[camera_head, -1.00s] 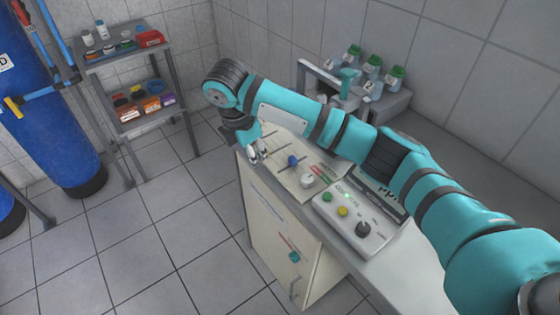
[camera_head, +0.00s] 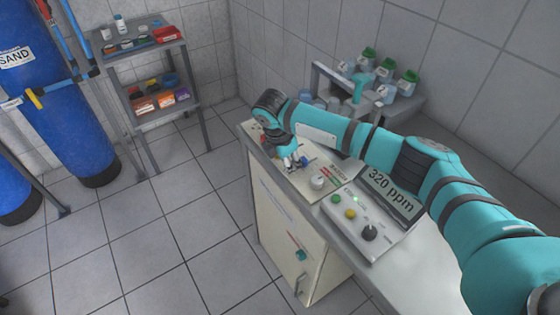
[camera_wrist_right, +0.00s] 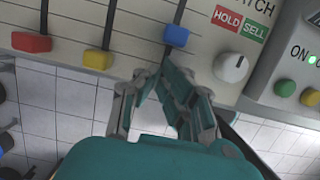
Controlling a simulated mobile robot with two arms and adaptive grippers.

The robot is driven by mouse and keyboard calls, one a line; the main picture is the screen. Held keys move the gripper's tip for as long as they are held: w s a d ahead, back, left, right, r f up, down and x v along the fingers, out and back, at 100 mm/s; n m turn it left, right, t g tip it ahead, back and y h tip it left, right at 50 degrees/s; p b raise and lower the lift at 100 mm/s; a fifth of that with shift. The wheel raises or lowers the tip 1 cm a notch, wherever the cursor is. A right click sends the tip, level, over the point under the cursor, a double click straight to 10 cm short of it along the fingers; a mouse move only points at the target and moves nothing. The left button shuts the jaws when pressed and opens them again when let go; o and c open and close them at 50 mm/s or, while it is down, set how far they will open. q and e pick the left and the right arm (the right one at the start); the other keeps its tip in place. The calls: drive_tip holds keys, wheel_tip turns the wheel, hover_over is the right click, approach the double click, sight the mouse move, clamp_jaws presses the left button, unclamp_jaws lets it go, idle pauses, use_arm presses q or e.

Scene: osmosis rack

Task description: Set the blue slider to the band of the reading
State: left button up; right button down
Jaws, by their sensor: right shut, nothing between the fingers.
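The blue slider (camera_head: 304,161) is on the slanted panel on the counter. In the right wrist view the blue slider (camera_wrist_right: 177,36) is at the lower end of the visible part of its slot. My right gripper (camera_head: 292,165) is shut and empty, just left of it in the head view. In the wrist view its fingertips (camera_wrist_right: 157,78) come together just below and left of the knob, with a small gap visible. The meter's display (camera_head: 390,192) reads 320 ppm. My left gripper is out of view.
A red slider (camera_wrist_right: 32,43) and a yellow slider (camera_wrist_right: 97,60) sit left of the blue one. A white dial (camera_wrist_right: 231,67) is to its right. The meter box (camera_head: 369,250) with buttons and a black knob stands beside the panel. Green-capped bottles (camera_head: 386,70) stand behind.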

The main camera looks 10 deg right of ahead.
drive_tip(key=shift+w+d, duration=0.1)
drive_tip(key=shift+d, duration=0.2)
drive_tip(key=shift+w+d+r+p, duration=0.1)
drive_tip(key=shift+d+r+p, duration=0.05)
drive_tip(key=shift+d+p, duration=0.15)
drive_tip(key=d+p, duration=0.1)
drive_tip(key=d, duration=0.1)
drive_tip(key=w+d+p, duration=0.1)
drive_tip(key=shift+w+d, duration=0.2)
drive_tip(key=shift+d, duration=0.2)
drive_tip(key=shift+w+d, duration=0.1)
drive_tip(key=shift+d, duration=0.2)
drive_tip(key=shift+a, duration=0.1)
